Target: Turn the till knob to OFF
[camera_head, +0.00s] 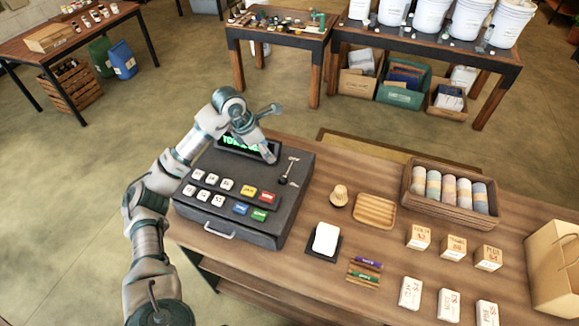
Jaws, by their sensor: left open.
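The dark grey till (235,225) stands on the left end of the wooden counter. Its green display (238,143) is partly hidden behind my left gripper. The till knob (288,171) is a small dark lever on the right of the till's top, with small pale labels near its upper and lower ends. The labels are too small to read. My left arm reaches in from the lower left, across the till's left side. My left gripper (274,134) is open and empty, with its fingers spread above the display, up and left of the knob and apart from it. My right gripper is not in view.
White, yellow, red, blue and green keys cover the till's top. Right of it are a card reader (326,238), a wooden stamp (339,195), a slatted wooden tray (374,211), a basket of rolled cloths (451,215), and several small boxes. Tables with buckets stand behind.

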